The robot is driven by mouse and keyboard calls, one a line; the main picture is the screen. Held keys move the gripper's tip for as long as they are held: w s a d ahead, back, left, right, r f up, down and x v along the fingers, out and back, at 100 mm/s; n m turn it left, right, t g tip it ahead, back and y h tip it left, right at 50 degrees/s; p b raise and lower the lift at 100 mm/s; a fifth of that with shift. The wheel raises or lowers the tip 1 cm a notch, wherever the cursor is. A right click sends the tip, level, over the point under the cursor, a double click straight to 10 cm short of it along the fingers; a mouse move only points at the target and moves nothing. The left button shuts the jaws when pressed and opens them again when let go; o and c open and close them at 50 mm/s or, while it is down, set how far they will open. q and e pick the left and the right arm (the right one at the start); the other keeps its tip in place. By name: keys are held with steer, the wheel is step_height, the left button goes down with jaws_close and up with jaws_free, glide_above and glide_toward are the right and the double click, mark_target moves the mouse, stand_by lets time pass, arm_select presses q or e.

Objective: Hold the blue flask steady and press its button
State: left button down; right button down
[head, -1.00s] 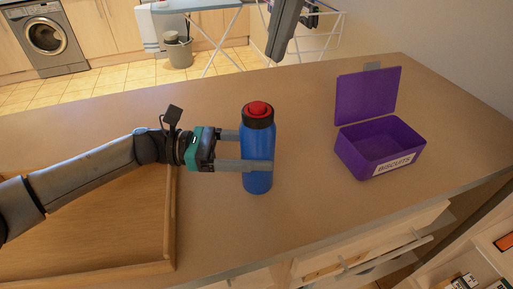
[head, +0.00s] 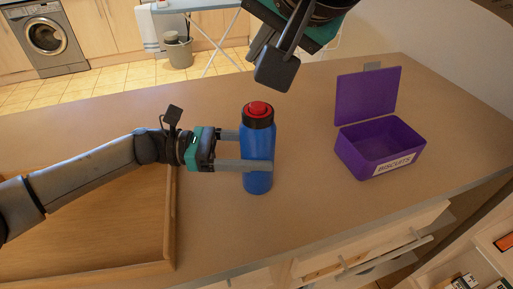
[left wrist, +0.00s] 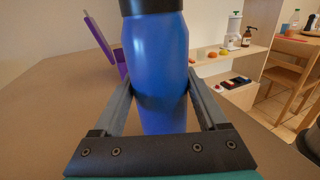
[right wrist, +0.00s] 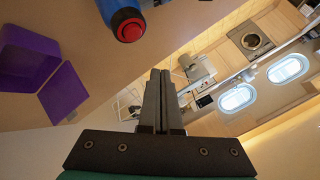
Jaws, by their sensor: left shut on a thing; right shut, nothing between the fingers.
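The blue flask (head: 259,146) stands upright on the counter, with a black collar and a red button (head: 258,108) on top. My left gripper (head: 258,152) is shut on the flask's body, one finger on each side; the left wrist view shows the flask (left wrist: 160,70) between the fingers. My right gripper (head: 275,68) is shut and empty, above the flask and slightly right of it, apart from the button. In the right wrist view the red button (right wrist: 130,30) lies at the upper left of the closed fingertips (right wrist: 160,75).
An open purple biscuit box (head: 380,150) stands on the counter (head: 310,200) to the right of the flask. A wooden tray (head: 170,220) lies under my left arm. Counter space between flask and box is clear.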

glide_above(259, 114)
steer(key=shift+f, duration=2.4)
arm_select(q)
steer(key=shift+f, duration=0.1)
arm_select(e)
steer(key=shift+f, duration=0.15)
steer(key=shift+f, duration=0.3)
steer(key=shift+f, duration=0.2)
steer(key=shift+r, duration=0.1)
stand_by(0.4)
steer(key=shift+r, duration=0.6)
